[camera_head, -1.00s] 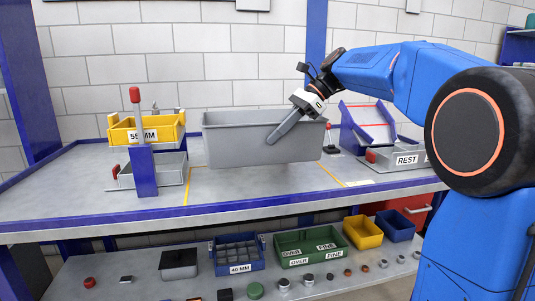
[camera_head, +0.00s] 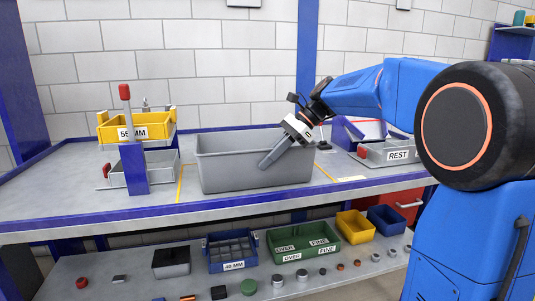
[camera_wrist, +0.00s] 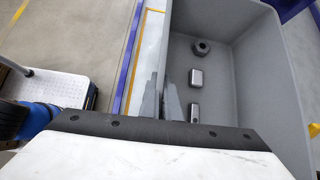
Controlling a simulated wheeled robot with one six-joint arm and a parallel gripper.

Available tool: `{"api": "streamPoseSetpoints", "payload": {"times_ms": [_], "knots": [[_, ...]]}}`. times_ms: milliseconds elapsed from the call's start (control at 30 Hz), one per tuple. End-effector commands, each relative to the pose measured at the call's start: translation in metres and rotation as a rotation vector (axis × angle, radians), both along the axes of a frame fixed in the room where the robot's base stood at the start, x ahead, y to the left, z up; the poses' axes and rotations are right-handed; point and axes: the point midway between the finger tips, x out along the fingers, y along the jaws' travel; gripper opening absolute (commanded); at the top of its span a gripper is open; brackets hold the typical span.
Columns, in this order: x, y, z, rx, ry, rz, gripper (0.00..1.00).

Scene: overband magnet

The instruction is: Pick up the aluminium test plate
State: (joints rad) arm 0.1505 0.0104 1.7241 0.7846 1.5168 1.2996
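I cannot make out the aluminium test plate with certainty. A small flat pale piece (camera_head: 119,279) lies on the lower shelf, too small to identify. My gripper (camera_head: 266,162) is at the front wall of the large grey bin (camera_head: 225,172), with one finger outside it. The wrist view shows my gripper's fingers (camera_wrist: 170,98) straddling the bin's wall and seemingly closed on it. Inside the bin (camera_wrist: 268,75) lie a dark round piece (camera_wrist: 201,47), a silvery block (camera_wrist: 196,77) and another small block (camera_wrist: 194,112).
A yellow 55 MM tray (camera_head: 140,132) stands above a grey tray at left, behind a blue post with a red top (camera_head: 131,140). A REST tray (camera_head: 395,153) is at right. The lower shelf holds a 40 MM tray (camera_head: 232,266), a green tray (camera_head: 290,248) and several small pieces.

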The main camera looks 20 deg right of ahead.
Motion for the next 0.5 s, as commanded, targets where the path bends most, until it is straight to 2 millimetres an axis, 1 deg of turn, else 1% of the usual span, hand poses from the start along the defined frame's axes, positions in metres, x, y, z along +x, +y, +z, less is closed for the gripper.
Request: {"api": "streamPoseSetpoints", "payload": {"times_ms": [133,300,333,367,400,500], "knots": [[0.0002,0.0002,0.0019,0.001,-0.004,0.0,0.0],[0.0002,0.0002,-0.0008,0.001,-0.004,-0.001,0.0],[0.0002,0.0,-0.0018,0.0,-0.001,-0.001,0.1],[0.0002,-0.0001,-0.0018,0.0,-0.001,-0.001,0.17],[0.0002,0.0,-0.0017,0.0,-0.001,-0.001,0.22],[0.0002,-0.0001,-0.0018,0.0,-0.001,-0.001,0.22]]}}
